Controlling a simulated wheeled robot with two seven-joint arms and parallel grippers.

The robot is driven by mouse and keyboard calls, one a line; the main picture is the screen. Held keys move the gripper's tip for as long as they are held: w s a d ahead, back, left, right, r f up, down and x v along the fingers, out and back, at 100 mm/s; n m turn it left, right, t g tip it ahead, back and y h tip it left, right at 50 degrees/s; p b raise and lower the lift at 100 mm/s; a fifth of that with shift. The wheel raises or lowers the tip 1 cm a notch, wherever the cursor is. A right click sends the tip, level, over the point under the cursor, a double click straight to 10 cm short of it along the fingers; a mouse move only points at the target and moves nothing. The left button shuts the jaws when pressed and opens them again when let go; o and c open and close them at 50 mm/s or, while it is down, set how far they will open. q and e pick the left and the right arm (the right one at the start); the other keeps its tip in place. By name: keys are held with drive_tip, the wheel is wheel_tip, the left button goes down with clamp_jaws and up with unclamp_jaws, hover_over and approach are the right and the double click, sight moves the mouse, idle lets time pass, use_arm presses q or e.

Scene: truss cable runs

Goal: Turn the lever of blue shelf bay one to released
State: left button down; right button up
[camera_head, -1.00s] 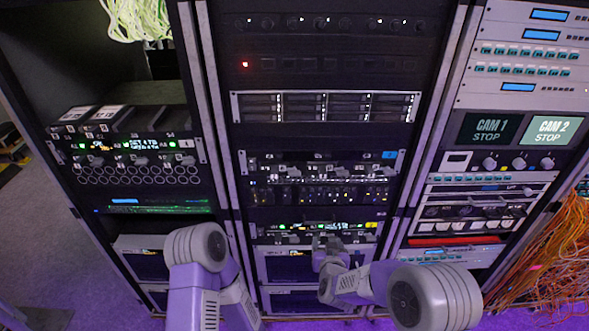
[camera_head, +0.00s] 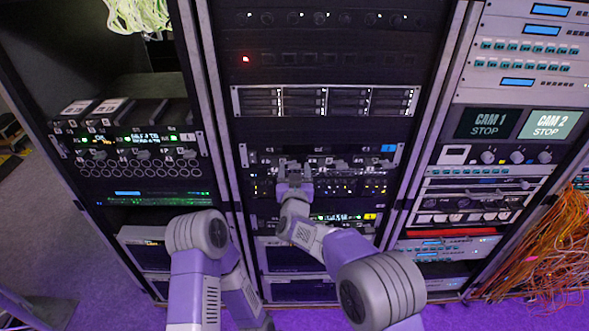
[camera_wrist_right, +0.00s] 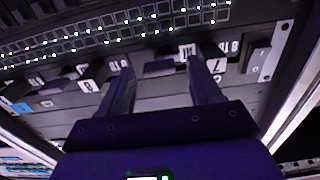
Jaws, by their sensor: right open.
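The blue shelf, marked by a blue tag (camera_head: 388,148), is a dark row of bays with small grey levers and white labels in the middle rack. My right gripper (camera_head: 294,170) is in front of its left-middle part and hides some levers. In the right wrist view the right gripper (camera_wrist_right: 158,68) is open, with a dark grey lever block (camera_wrist_right: 158,69) showing between its fingertips. Whether they touch it I cannot tell. White labels, appearing upside down, sit beside it; which is bay one is unclear. My left gripper is out of view.
A similar shelf with a yellow tag (camera_head: 370,216) lies below, partly hidden by my right arm. A silver drive unit (camera_head: 325,101) is above. Another shelf (camera_head: 130,150) is in the left rack. Orange cables (camera_head: 545,250) hang at far right.

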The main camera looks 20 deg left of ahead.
drive_tip(key=shift+w, duration=0.3)
drive_tip(key=shift+c, duration=0.2)
drive_tip(key=c, duration=1)
drive_tip(key=shift+f, duration=0.1)
